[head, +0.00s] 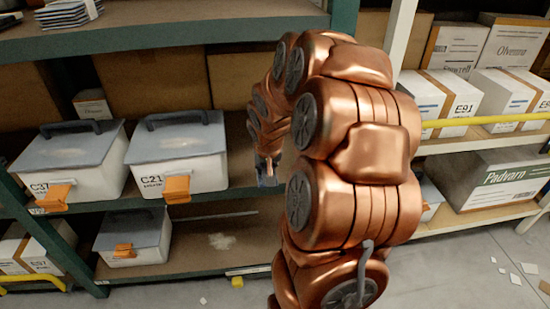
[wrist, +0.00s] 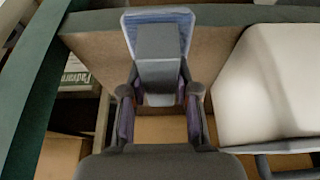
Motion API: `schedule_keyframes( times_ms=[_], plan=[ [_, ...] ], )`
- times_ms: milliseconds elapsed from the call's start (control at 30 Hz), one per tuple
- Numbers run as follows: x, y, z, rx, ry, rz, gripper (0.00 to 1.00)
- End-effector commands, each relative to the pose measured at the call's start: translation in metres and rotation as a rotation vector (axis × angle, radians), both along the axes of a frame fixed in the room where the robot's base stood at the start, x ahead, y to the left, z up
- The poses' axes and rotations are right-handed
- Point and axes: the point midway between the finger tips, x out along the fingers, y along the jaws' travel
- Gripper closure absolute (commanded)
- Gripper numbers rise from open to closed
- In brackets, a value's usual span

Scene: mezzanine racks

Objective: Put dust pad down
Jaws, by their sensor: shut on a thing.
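My gripper (wrist: 160,98) is shut on the dust pad (wrist: 131,24), which has a grey block on a bluish-purple base. The pad points away from my gripper over a brown shelf surface in the wrist view. In the head view my gripper (head: 268,178) is small and dark, at the middle shelf (head: 236,196), right of the bin marked C21 (head: 178,155). The pad cannot be made out clearly there. Whether the pad touches the shelf cannot be told.
A pale bin (wrist: 275,85) stands close on the right in the wrist view, with a green rack post (wrist: 32,85) at left. A pale dusty patch (head: 222,241) lies on the lower shelf. Scraps litter the floor at right.

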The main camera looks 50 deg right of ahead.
Motion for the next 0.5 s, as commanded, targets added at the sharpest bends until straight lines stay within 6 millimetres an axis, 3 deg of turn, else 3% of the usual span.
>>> schedule_keyframes(
  times_ms=[500],
  plan=[
    [0.040,-0.069,-0.008,0.002,0.001,0.006,1.00]
  ],
)
